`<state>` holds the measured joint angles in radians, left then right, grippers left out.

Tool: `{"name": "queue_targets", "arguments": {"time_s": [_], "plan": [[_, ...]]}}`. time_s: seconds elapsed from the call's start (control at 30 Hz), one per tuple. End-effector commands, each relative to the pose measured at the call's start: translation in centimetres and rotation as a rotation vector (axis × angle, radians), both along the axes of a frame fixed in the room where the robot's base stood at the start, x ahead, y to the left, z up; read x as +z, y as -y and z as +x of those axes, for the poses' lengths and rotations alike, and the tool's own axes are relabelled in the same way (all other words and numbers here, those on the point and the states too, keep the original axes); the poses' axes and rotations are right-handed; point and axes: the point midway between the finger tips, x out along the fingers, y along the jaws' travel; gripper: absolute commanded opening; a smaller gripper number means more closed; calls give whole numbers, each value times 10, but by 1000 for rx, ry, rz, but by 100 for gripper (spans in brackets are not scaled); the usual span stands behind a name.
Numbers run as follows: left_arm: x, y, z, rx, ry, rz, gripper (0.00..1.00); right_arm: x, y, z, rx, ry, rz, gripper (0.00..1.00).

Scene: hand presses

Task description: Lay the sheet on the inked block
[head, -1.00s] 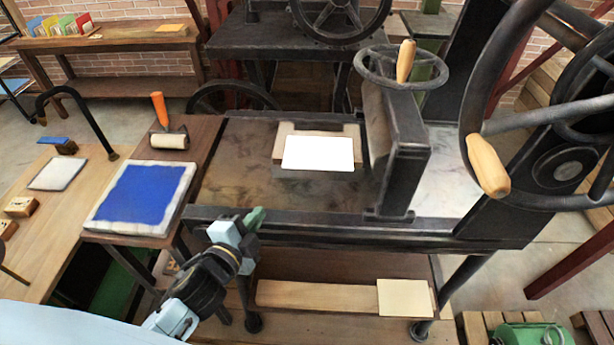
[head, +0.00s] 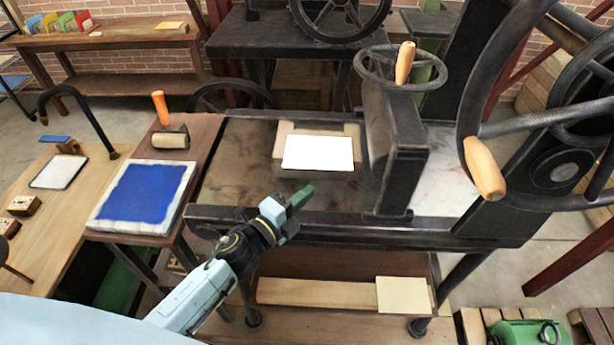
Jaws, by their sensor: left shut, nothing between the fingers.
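A white sheet (head: 318,153) lies flat on the press bed (head: 240,170), inside a pale wooden U-shaped holder (head: 283,140). It covers whatever is under it, so the inked block's face is hidden; I cannot tell how well their edges line up. My left gripper (head: 303,195) is shut and empty, above the front edge of the bed, in front of and below the sheet in the picture, apart from it. My right gripper is out of view.
The press's dark roller frame (head: 398,160) stands right of the sheet, with a big handwheel (head: 470,100) beyond. A blue ink slab (head: 148,195) and a roller (head: 170,138) are at the left. A cream sheet or board (head: 404,295) lies on the lower shelf.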

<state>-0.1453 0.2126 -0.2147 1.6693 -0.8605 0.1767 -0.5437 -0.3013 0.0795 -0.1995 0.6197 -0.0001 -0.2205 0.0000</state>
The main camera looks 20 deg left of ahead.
Motion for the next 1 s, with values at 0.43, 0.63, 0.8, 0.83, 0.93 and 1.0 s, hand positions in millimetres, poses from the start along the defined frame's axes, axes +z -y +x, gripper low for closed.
{"name": "queue_targets", "arguments": {"time_s": [0.43, 0.63, 0.8, 0.83, 0.93, 1.0], "plan": [[0, -9, 51, 1, -1, 0, 0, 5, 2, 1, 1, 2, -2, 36], [-1, -10, 52, 1, -1, -1, 0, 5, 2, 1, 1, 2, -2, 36], [0, -10, 53, 1, -1, -1, 0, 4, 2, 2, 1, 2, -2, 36], [-1, -11, 54, 1, -1, 0, 0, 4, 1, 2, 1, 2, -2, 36], [-1, -15, 63, 1, 1, 1, 0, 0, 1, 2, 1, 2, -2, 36], [-1, -18, 69, 2, -1, 1, 0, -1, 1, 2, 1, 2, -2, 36]]}}
